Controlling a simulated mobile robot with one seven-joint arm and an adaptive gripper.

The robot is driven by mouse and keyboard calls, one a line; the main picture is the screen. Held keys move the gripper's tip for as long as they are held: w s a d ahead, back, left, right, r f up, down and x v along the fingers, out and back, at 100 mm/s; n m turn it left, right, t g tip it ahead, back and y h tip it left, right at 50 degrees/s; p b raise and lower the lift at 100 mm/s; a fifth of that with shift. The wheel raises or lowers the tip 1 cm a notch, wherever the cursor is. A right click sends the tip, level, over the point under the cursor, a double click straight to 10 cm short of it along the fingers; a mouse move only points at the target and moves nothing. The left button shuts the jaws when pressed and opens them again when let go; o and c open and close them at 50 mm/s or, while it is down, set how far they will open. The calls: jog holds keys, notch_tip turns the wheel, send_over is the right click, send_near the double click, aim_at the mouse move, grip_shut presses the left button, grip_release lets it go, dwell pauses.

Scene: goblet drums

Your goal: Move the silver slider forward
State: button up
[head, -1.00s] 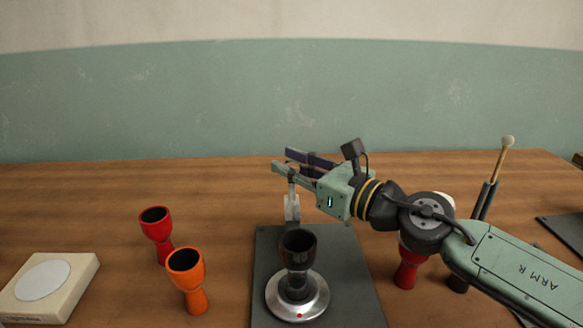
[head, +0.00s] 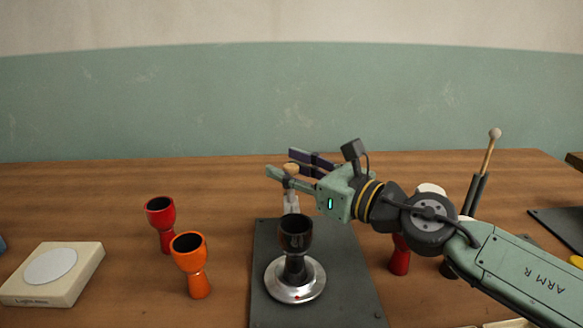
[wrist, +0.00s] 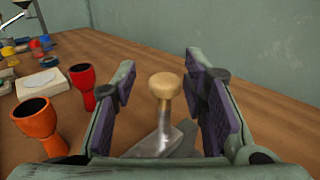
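A silver metal piece (head: 291,202) stands upright at the back of a dark plate, topped by a pale wooden knob (head: 291,168). In the wrist view the silver piece (wrist: 160,140) widens below the knob (wrist: 165,86). My gripper (head: 280,164) is open around the knob, one finger on each side. In the wrist view (wrist: 160,78) gaps show between the purple pads and the knob. A round silver base (head: 279,290) with a red dot sits nearer on the plate, carrying a black goblet drum (head: 295,236). I cannot tell which silver part is the slider.
The dark plate (head: 345,280) lies on the wooden table. A red drum (head: 163,222) and an orange drum (head: 192,265) stand left of it, with a cream box (head: 75,285) farther left. Another red drum (head: 400,255) is partly hidden behind my arm.

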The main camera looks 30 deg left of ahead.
jog(key=s+d, duration=0.1)
jog(key=d, duration=1.1)
jog(key=shift+s, duration=0.3)
jog(key=shift+s+a, duration=0.1)
